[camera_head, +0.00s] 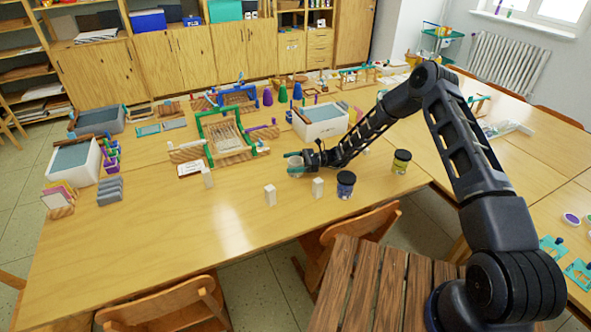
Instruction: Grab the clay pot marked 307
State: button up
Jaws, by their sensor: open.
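My gripper (292,163) is over the middle of the wooden table, at the end of my arm, pointing left. Its jaws are open. A pale, translucent cup-like thing (296,169) shows at the jaws; I cannot tell whether they touch it. A dark blue jar with a pale label (346,186) stands upright to the right of and nearer than my gripper. A yellow jar with a dark lid (401,162) stands further right, near the table's edge. No number is legible on either, so I cannot tell which pot is marked 307.
A grey ridged block (110,191) lies at left. The table's front left is clear. Chairs (350,238) stand at the front edge.

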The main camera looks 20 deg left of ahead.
jog(key=shift+a, duration=0.1)
jog(key=shift+c, duration=0.4)
jog(key=c, duration=1)
jog(key=shift+c, duration=0.2)
